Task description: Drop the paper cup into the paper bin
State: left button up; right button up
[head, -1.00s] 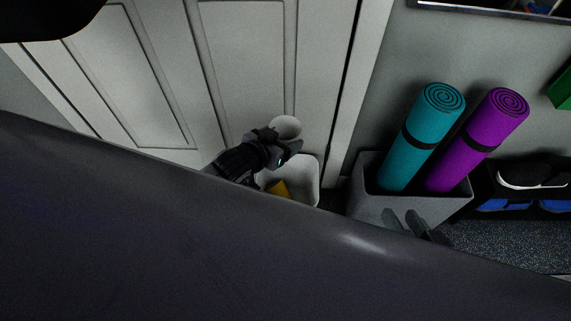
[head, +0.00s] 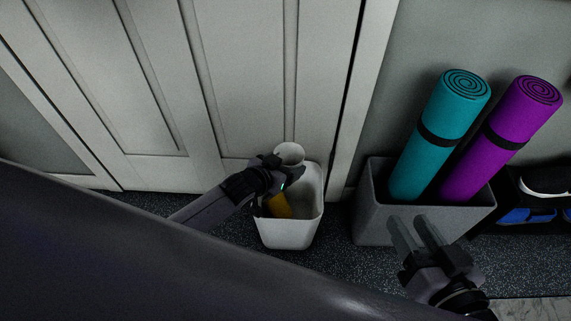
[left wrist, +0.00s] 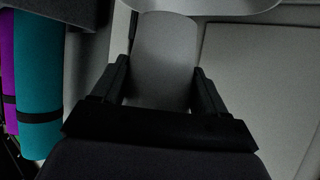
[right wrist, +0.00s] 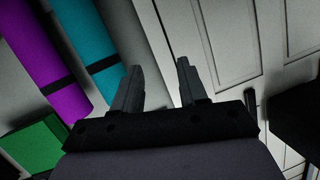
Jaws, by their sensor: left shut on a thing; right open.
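The white paper cup (head: 291,152) is held in my left gripper (head: 281,172), above the back part of the white paper bin (head: 288,234). In the left wrist view the cup (left wrist: 163,60) sits between the two fingers of my left gripper (left wrist: 160,88). The bin stands on the floor in front of the door and has something yellow (head: 281,206) inside. My left gripper hides part of the cup and of the bin's opening. My right gripper (head: 415,232) is open and empty in front of the grey box; its spread fingers (right wrist: 157,85) show in the right wrist view.
A grey box (head: 375,222) with a teal rolled mat (head: 440,135) and a purple rolled mat (head: 500,140) stands right of the bin. A white panelled door (head: 240,80) is behind the bin. Dark speckled floor (head: 335,255) is free between bin and box.

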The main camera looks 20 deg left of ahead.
pick_arm(q)
jog(key=shift+f+b, duration=0.55)
jog(key=shift+f, duration=0.4)
pick_arm(e)
jog(key=shift+s+d+n+t, duration=0.2)
jog(key=shift+d+n+t, duration=0.25)
jog(key=shift+d, duration=0.2)
pick_arm(q)
jog(key=o, duration=1)
jog(key=shift+o, duration=0.2)
jog(key=shift+s+a+r, duration=0.15)
jog(key=shift+s+r, duration=0.15)
jog(key=shift+s, duration=0.1)
jog(key=p+v, duration=0.4)
jog(key=v, duration=0.2)
pick_arm(e)
jog(key=a+g, duration=0.1)
jog(key=a+m+g, duration=0.1)
jog(key=shift+w+a+m+y, duration=0.25)
jog(key=shift+w+a+y, duration=0.05)
pick_arm(q)
jog(key=shift+s, duration=0.15)
